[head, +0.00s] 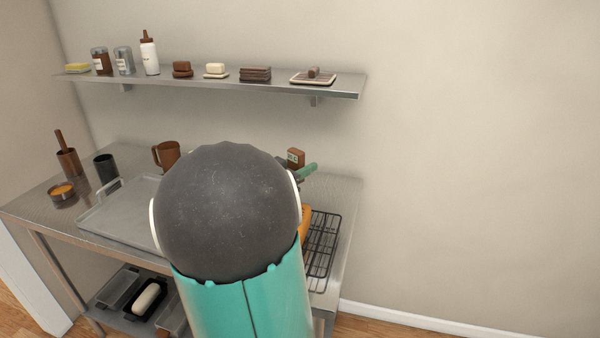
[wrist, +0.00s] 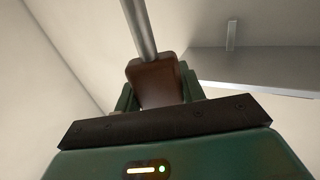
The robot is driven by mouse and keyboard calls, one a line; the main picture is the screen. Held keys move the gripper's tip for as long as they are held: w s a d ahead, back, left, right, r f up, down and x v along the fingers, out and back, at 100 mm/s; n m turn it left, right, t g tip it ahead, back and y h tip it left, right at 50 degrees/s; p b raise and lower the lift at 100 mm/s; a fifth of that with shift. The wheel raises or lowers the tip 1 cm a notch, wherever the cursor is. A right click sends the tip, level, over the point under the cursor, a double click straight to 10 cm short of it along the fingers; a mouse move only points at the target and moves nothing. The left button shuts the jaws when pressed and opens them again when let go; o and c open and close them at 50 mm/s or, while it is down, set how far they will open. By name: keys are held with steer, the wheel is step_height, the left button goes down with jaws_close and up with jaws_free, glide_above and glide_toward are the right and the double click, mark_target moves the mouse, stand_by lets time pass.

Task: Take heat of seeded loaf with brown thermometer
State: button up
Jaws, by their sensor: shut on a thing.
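The brown thermometer (head: 295,157) is held up above the right part of the metal table, its small display showing in the head view. In the wrist view its brown body (wrist: 152,82) sits between the green fingers and its grey metal probe (wrist: 139,28) runs up out of the picture. My gripper (wrist: 157,92) is shut on the thermometer body; in the head view only a green part of it (head: 307,169) shows. A golden-brown edge, likely the seeded loaf (head: 305,216), shows beside the black rack; my arm hides the rest. The probe's tip is out of view.
A black wire rack (head: 322,245) lies at the table's right end. A grey tray (head: 120,215), a brown mug (head: 166,154) and cups stand left. A wall shelf (head: 220,82) with several items runs above. A pale loaf-shaped thing (head: 146,298) sits in a tin below.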

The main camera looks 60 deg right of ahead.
step_height(320, 180, up, 5)
steer(key=shift+f, duration=0.15)
stand_by(0.8)
